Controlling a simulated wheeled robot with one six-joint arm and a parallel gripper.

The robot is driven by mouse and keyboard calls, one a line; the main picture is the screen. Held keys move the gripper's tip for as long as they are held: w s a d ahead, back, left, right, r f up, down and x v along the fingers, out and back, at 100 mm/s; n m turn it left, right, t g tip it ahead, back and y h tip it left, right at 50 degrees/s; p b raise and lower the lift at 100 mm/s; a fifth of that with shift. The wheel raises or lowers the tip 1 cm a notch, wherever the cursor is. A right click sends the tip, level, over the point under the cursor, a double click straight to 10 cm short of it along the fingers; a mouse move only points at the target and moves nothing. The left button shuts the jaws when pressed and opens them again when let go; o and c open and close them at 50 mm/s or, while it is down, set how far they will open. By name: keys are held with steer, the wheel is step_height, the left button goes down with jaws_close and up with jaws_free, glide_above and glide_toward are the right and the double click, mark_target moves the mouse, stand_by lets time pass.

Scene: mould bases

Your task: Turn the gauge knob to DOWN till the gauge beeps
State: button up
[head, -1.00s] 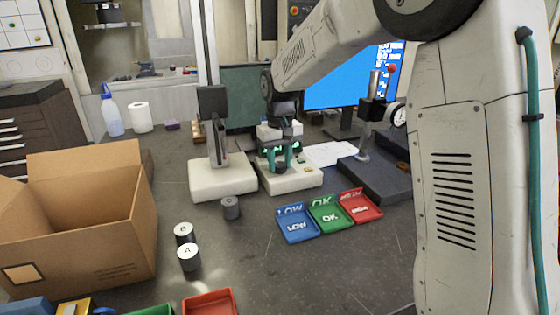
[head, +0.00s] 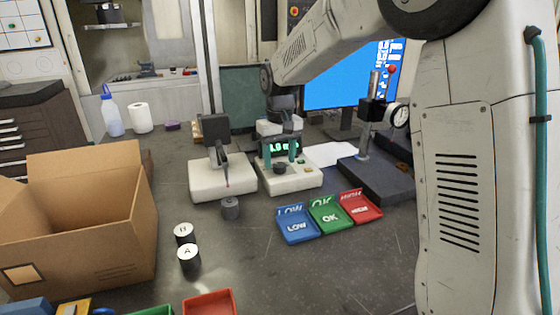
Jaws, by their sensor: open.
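The gauge's control box (head: 297,182) is white, with a lit green display (head: 284,148) whose digits are partly hidden by my gripper. A dark round knob (head: 279,168) sits on its front. My gripper (head: 280,158) is open, with its teal fingers just above and behind the knob, seemingly apart from it. Left of the box stands the gauge's measuring stand (head: 222,182), white-based with a dark head (head: 215,127) and a thin probe pointing down. The knob's markings are too small to read.
A grey cylinder (head: 230,208) stands before the measuring stand. Cylinders B (head: 183,233) and A (head: 188,258) stand nearer. LOW (head: 297,228), OK (head: 329,218) and red (head: 361,206) trays lie right. A dial gauge (head: 398,116) stands behind. A cardboard box (head: 100,230) is left.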

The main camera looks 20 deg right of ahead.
mark_target(280, 165)
step_height(280, 165, up, 6)
steer(key=shift+r, duration=0.15)
stand_by(0.5)
steer(key=s+f, duration=0.2)
steer(key=shift+s+d+f+g, duration=0.1)
steer(key=shift+s+f+g, duration=0.05)
steer(key=shift+s+g, duration=0.25)
steer(key=s+d+m+t, duration=0.1)
steer(key=s+d+t, duration=0.1)
steer(key=s, duration=3.2)
steer(key=shift+s+d+r, duration=0.15)
steer(key=shift+d+r, duration=0.3)
